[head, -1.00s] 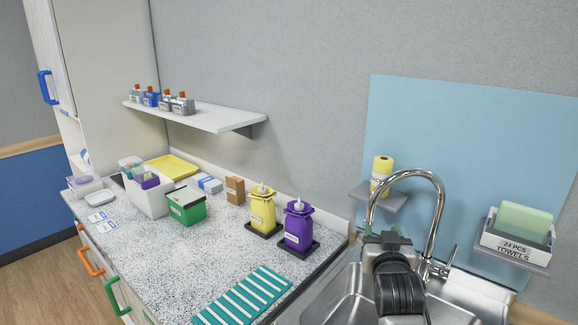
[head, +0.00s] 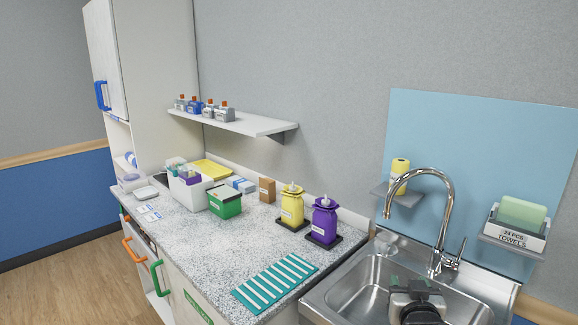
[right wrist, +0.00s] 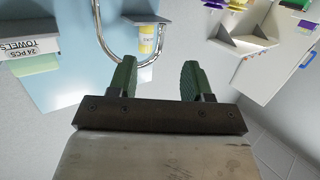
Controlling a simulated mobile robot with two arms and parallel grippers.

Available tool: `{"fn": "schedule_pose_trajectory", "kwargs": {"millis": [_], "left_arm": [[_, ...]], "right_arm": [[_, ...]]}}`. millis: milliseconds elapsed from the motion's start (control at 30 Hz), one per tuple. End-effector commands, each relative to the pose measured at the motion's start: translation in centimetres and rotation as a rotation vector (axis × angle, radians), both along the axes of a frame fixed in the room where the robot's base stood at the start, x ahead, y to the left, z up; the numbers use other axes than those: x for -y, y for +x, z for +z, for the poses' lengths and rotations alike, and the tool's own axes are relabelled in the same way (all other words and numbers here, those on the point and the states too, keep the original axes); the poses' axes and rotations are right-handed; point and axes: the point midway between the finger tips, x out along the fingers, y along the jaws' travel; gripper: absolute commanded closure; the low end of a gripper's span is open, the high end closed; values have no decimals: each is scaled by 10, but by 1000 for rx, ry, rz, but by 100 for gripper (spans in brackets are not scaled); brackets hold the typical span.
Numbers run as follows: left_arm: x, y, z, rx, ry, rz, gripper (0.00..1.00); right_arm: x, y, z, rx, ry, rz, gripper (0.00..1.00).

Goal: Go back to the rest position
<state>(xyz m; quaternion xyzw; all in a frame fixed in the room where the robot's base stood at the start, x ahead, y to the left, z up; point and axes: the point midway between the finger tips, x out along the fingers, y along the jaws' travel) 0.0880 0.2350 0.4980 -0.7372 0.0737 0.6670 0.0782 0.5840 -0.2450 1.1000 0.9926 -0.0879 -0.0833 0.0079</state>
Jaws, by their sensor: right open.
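My right gripper (head: 409,284) is at the bottom right of the head view, in front of the sink basin (head: 362,283). In the right wrist view my right gripper (right wrist: 158,72) has its two green fingers apart, with nothing between them. That view looks upside down, towards the wall. My left gripper is in neither view.
A curved faucet (head: 447,205) rises behind the sink. Yellow (head: 292,207) and purple (head: 324,222) bottles, a green box (head: 225,203) and a striped teal mat (head: 275,281) are on the counter. A towel box (head: 514,233) is on the right shelf. Floor (head: 75,275) at left is clear.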

Motion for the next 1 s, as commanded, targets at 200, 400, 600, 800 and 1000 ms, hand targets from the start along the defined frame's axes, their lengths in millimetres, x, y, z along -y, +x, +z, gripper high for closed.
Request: {"fn": "schedule_pose_trajectory", "kwargs": {"millis": [200,400,600,800,1000], "left_arm": [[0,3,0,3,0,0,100],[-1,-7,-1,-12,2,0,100],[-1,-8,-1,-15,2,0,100],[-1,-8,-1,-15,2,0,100],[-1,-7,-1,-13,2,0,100]], "right_arm": [[-3,-45,-53,-186,-1,26,50],[-11,-117,-112,-447,-2,76,50],[-23,-207,-158,-736,0,150,50],[-31,-275,-176,-941,1,214,50],[-38,-334,-182,-1114,1,275,50]]}}
